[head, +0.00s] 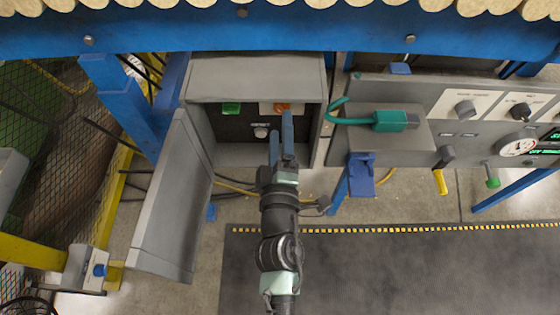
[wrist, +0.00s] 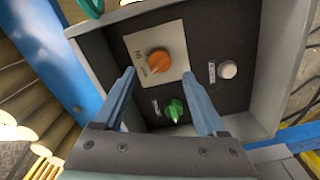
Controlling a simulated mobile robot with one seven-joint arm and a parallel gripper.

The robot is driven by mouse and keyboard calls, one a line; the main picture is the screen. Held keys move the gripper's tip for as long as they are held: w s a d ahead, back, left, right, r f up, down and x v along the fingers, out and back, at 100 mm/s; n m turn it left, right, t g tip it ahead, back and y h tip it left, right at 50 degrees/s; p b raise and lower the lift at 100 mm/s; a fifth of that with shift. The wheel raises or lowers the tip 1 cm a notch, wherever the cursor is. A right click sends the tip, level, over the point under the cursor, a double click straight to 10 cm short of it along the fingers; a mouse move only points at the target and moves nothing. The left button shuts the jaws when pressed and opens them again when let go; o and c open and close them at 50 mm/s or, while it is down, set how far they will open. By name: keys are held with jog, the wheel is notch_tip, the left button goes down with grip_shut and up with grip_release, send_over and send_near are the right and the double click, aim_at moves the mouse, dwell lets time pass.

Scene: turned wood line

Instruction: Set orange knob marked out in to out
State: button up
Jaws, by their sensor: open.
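The orange knob (wrist: 158,61) sits on a pale plate (wrist: 174,42) inside an open grey box (head: 255,75). Small dark lettering shows on the plate beside the knob in the wrist view; one word looks like IN, the other is too small to read surely. I cannot tell which word the knob points to. In the head view the knob (head: 282,107) shows just above my fingertips. My gripper (head: 281,125) reaches into the box, open and empty. In the wrist view its fingers (wrist: 158,74) stand to either side, just short of the knob, with no clear contact.
A green knob (wrist: 174,110) and a white button (wrist: 227,69) share the box's dark panel. The box's grey door (head: 170,205) hangs open at left. A panel with a teal plug (head: 393,121), knobs and a gauge (head: 517,145) stands at right.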

jog(key=s, duration=0.8)
jog(key=shift+b, duration=0.4)
